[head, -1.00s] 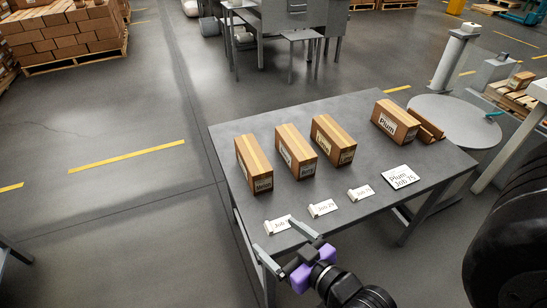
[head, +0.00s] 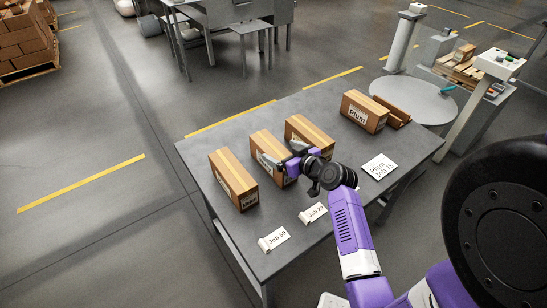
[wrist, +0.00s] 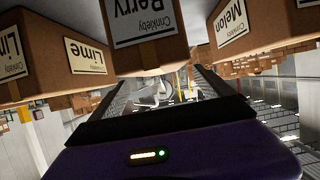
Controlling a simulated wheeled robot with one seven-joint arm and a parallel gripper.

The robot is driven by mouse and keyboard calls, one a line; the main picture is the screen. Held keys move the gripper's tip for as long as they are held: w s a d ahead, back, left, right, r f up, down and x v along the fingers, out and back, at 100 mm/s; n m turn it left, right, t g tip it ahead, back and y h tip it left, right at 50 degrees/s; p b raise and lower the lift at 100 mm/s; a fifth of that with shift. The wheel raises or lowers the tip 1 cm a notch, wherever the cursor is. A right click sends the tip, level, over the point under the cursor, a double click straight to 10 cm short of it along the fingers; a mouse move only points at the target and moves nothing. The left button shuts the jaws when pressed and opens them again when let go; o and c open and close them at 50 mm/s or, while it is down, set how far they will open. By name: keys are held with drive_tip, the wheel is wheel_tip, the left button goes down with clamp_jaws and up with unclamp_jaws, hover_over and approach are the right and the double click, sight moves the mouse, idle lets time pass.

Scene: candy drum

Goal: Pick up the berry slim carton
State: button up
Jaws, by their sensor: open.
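The berry carton (head: 267,143) is a slim brown box, the middle of three standing in a row on the grey table (head: 330,100). In the wrist view its grey "Berry" label (wrist: 143,22) appears upside down at top centre. My gripper (head: 281,154) is open at the near end of this carton and partly hides it in the head view. In the wrist view the fingers (wrist: 155,80) are spread, with the carton's edge between and beyond them. I cannot tell whether they touch it.
The melon carton (head: 233,181) stands close on the left and the lime carton (head: 308,131) close on the right. The plum carton (head: 364,110) stands farther right beside a brown tray (head: 397,114). Job cards (head: 274,239) lie along the near edge.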

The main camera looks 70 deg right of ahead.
sight(273, 147)
drive_tip(key=shift+p+x, duration=0.45)
drive_tip(key=shift+x, duration=2.25)
drive_tip(key=shift+a+f, duration=0.1)
drive_tip(key=c, duration=1.9)
drive_tip(key=shift+c, duration=0.3)
drive_tip(key=shift+r, duration=0.25)
